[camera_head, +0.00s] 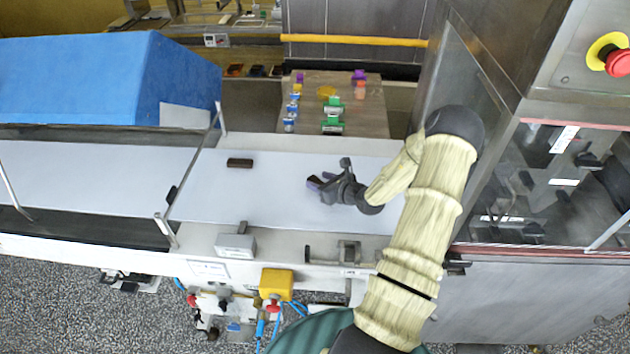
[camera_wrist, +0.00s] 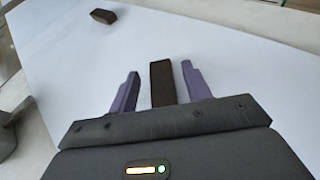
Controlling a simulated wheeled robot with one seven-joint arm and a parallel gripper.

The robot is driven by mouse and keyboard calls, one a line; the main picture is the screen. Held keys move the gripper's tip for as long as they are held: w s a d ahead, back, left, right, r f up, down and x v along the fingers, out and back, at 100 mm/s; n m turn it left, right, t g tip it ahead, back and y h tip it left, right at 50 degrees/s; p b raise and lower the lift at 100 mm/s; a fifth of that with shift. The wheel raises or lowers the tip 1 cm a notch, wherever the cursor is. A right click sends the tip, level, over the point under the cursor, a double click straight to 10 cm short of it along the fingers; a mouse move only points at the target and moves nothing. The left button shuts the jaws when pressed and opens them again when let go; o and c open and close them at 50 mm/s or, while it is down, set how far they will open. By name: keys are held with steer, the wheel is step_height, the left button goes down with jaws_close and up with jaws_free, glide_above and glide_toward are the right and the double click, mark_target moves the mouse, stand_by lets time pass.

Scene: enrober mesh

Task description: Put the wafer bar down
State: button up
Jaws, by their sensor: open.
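A dark brown wafer bar (camera_wrist: 162,84) lies between the two purple fingers of my gripper (camera_wrist: 160,68) in the wrist view. White surface shows on both sides of the bar, so the fingers are open and apart from it. The bar seems to lie on the white belt (camera_wrist: 235,60); its near end is hidden by my gripper body. In the head view my gripper (camera_head: 315,184) is low over the right half of the belt (camera_head: 270,195). A second brown bar (camera_head: 240,163) lies on the belt to the left; it also shows in the wrist view (camera_wrist: 103,16).
A blue cover (camera_head: 80,80) stands over the left section. A metal guard rail (camera_head: 193,160) crosses the belt left of the second bar. A clear-sided machine (camera_head: 540,185) bounds the right. Small coloured items stand on a board (camera_head: 365,120) behind. The belt between the bars is clear.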

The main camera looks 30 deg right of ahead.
steer(key=b+v, duration=0.1)
steer(key=v, duration=0.8)
steer(key=shift+s+b, duration=0.1)
steer(key=shift+b, duration=0.3)
steer(key=shift+a, duration=0.1)
steer(key=a+n+g+y, duration=0.1)
steer(key=a+n, duration=0.1)
steer(key=a, duration=0.1)
steer(key=a+r+n+g+y, duration=0.1)
steer(key=a+n+y, duration=0.1)
steer(key=a+n, duration=0.1)
steer(key=s+a+r+n+g+y, duration=0.1)
steer(key=a+n, duration=0.1)
steer(key=a, duration=0.3)
steer(key=shift+a+r+n+g, duration=0.1)
steer(key=shift+a+n+g, duration=0.1)
steer(key=shift+n+g, duration=0.1)
steer(key=s+a+r+n+g+h, duration=0.25)
steer(key=s+a+n+g, duration=0.8)
steer(key=n, duration=0.55)
step_height(320, 180, up, 6)
steer(key=s+a+n+t+h, duration=0.1)
steer(key=s+n+t+h, duration=0.1)
steer(key=n, duration=0.8)
steer(key=shift+a+t+h, duration=0.4)
steer(key=shift+t+h, duration=0.35)
steer(key=shift+h, duration=0.3)
steer(key=shift+s, duration=0.1)
